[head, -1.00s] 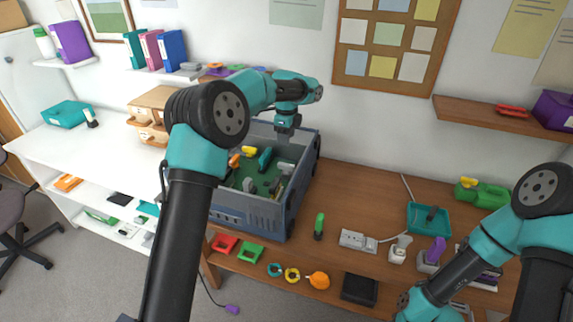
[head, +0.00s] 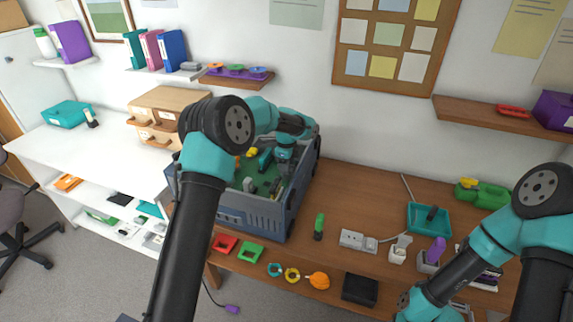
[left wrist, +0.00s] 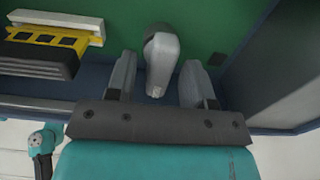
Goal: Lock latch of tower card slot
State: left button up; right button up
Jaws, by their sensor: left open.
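The tower (head: 262,212) is an open grey-blue case lying on the brown desk, with a green board (head: 262,182) inside. My left gripper (head: 284,170) is down inside the case, near its right wall. In the left wrist view my left gripper (left wrist: 158,68) is open, its two grey fingers on either side of a rounded grey piece (left wrist: 160,50), which looks like the latch. I cannot tell whether they touch it. A yellow card with a black block (left wrist: 45,48) sits beside a white slot (left wrist: 58,20) to the left.
The case walls stand close around my left gripper; a grey wall (left wrist: 270,80) is at its right in the wrist view. A green-topped tool (head: 319,227), a white power strip (head: 358,241) and a teal tray (head: 429,218) lie on the desk to the right.

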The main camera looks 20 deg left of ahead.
pick_arm(q)
jog(key=shift+c, duration=0.4)
grip_shut()
jog(key=shift+a, duration=0.1)
